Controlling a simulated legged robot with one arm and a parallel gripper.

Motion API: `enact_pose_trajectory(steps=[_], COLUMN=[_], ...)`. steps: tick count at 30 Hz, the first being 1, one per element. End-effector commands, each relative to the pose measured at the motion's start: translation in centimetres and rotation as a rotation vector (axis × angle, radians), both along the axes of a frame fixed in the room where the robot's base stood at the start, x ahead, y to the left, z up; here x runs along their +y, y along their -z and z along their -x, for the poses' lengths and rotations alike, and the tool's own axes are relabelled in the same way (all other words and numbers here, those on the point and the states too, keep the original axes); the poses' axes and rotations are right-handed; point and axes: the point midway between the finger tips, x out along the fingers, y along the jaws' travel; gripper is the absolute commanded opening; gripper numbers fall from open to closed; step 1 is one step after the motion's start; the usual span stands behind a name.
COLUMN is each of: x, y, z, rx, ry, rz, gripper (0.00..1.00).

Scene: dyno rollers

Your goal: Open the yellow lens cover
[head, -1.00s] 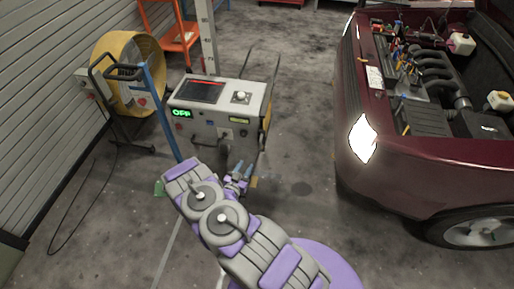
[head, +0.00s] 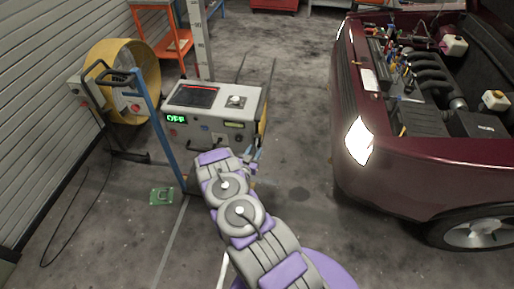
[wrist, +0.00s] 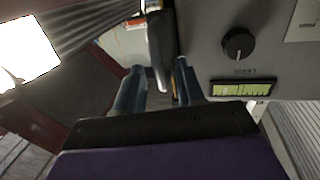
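The lens tester is a grey box (head: 211,130) on a wheeled stand, with a green OFF display on its front panel. A narrow yellow edge, seemingly the yellow lens cover (head: 263,120), shows on the box's right side, mostly edge-on. My gripper (head: 254,153) is just in front of the box's lower right corner. In the wrist view my gripper's blue fingers (wrist: 158,68) are spread apart. A dark bar or edge (wrist: 158,40) stands between or just beyond them; contact cannot be told. The panel's black knob (wrist: 238,44) and yellow-green display (wrist: 243,91) are to the right.
A dark red car (head: 420,150) with its hood open and headlight lit stands at the right. A yellow fan (head: 120,62) and a blue post (head: 158,125) stand left of the box. A green item (head: 162,196) lies on the floor. Floor between box and car is clear.

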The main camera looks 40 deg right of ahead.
Motion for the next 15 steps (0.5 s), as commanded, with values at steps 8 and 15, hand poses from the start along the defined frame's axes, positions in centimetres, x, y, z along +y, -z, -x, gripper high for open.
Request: enact_pose_trajectory(steps=[8,15], x=[-3.0,-3.4], y=[0.0,-0.1], z=[-1.6,-1.9], rx=[-0.002,0.000], ry=[0.001,-0.001], rz=[0.002,0.001], gripper=[0.38,0.38])
